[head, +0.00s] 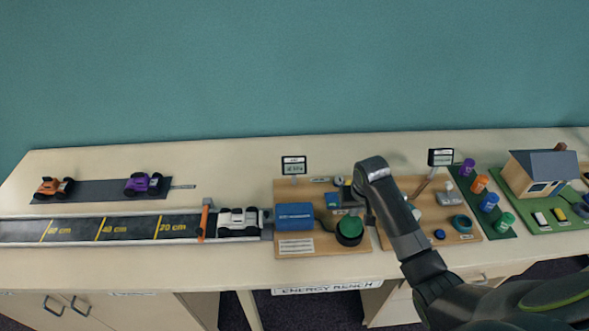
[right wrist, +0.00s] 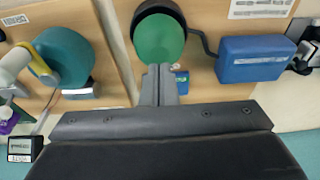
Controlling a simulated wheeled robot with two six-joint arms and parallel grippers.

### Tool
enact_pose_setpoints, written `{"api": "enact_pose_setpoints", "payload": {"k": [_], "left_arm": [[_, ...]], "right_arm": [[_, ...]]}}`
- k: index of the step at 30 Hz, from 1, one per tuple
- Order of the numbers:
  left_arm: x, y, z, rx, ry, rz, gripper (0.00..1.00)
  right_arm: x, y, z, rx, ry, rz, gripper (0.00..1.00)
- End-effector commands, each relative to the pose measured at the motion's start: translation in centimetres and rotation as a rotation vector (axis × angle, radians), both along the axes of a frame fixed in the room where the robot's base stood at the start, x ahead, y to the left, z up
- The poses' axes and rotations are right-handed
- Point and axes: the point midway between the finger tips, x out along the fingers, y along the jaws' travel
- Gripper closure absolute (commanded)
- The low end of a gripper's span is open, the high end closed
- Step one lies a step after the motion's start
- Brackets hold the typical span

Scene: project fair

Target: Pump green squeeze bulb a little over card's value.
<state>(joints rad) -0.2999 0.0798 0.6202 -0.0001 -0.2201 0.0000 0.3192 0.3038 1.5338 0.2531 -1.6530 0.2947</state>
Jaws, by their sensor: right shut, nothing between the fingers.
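The green squeeze bulb (head: 350,228) sits in a dark round base on a wooden board (head: 290,250). It also shows in the right wrist view (right wrist: 159,38), where a dark tube links it to a blue box (right wrist: 250,58). The same blue box (head: 294,217) is left of the bulb in the head view. My right gripper (head: 364,212) is shut and empty, its fingertips (right wrist: 158,70) at the edge of the bulb; I cannot tell whether they touch it. A small card or sign (head: 293,165) stands behind the board, its writing too small to read surely. My left gripper is out of view.
A white toy car (head: 238,222) stands on a marked track (head: 130,229) at left, by an orange gate (head: 205,220). A second wooden board with a teal round part (head: 461,223) lies right of the bulb. Several colored cylinders and a model house (head: 540,175) are farther right.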

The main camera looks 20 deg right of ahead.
Motion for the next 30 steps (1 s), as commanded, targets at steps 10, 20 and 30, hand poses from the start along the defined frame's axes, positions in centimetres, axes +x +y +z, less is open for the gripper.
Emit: {"api": "enact_pose_setpoints", "payload": {"k": [10, 20, 30], "left_arm": [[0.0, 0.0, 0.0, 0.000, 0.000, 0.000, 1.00], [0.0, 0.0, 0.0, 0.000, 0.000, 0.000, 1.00], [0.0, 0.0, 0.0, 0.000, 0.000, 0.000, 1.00]], "right_arm": [[0.0, 0.0, 3.6, -0.001, -0.003, 0.000, 1.00], [0.0, 0.0, 5.3, 0.000, 0.000, 0.000, 1.00], [0.0, 0.0, 5.3, 0.000, 0.000, 0.000, 1.00]]}}
